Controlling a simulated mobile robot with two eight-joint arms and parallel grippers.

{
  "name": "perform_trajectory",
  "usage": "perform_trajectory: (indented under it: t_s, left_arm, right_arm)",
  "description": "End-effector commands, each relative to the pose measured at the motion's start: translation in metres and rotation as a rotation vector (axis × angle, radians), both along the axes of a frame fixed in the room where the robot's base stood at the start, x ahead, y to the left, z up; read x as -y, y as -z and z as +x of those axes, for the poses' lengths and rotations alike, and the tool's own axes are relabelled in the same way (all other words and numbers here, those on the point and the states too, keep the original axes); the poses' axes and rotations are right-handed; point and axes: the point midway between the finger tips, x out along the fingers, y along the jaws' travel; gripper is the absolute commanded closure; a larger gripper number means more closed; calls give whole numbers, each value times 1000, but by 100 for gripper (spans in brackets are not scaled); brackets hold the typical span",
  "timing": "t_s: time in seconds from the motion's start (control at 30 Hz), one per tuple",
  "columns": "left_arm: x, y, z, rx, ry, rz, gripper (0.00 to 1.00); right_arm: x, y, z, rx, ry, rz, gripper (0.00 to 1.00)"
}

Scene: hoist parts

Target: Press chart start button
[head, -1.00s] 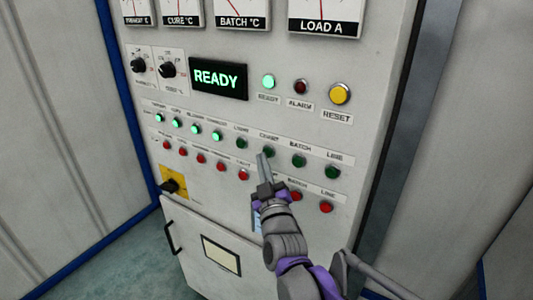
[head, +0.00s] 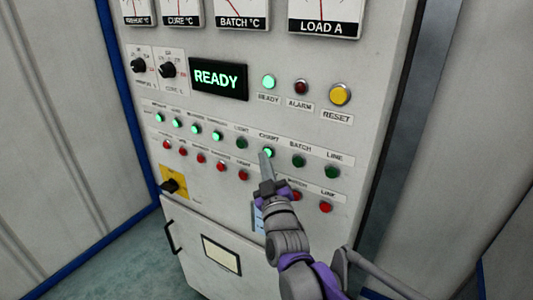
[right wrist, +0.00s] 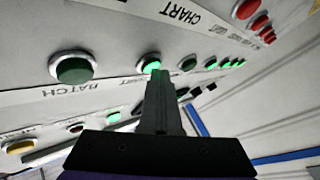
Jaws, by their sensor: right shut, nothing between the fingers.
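The chart start button (head: 268,152) is a green button in the upper button row, under the CHART label, and it is lit bright green. In the right wrist view the chart start button (right wrist: 151,66) shows lit just beyond my fingertips. My right gripper (head: 265,157) is shut and empty, its tips just below the button in the head view. In the right wrist view my shut right gripper (right wrist: 160,80) points at the panel by the button. I cannot tell whether the tips touch it. My left gripper is not in view.
The unlit green batch button (head: 299,161) and line button (head: 331,172) are to the right. A row of red buttons (head: 201,158) runs below. The display (head: 218,78) reads READY. A yellow reset button (head: 340,93) and a black handle (head: 170,238) project from the cabinet.

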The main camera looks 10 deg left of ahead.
Motion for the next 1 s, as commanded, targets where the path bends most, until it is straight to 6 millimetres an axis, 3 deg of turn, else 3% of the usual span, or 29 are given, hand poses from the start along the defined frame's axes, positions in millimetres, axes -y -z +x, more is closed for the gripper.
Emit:
perform_trajectory:
  t_s: [0.8,1.0]
  left_arm:
    - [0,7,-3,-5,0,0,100]
    - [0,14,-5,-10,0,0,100]
  right_arm:
    - [-6,0,-18,0,0,0,100]
    - [-13,2,-34,-2,-3,2,100]
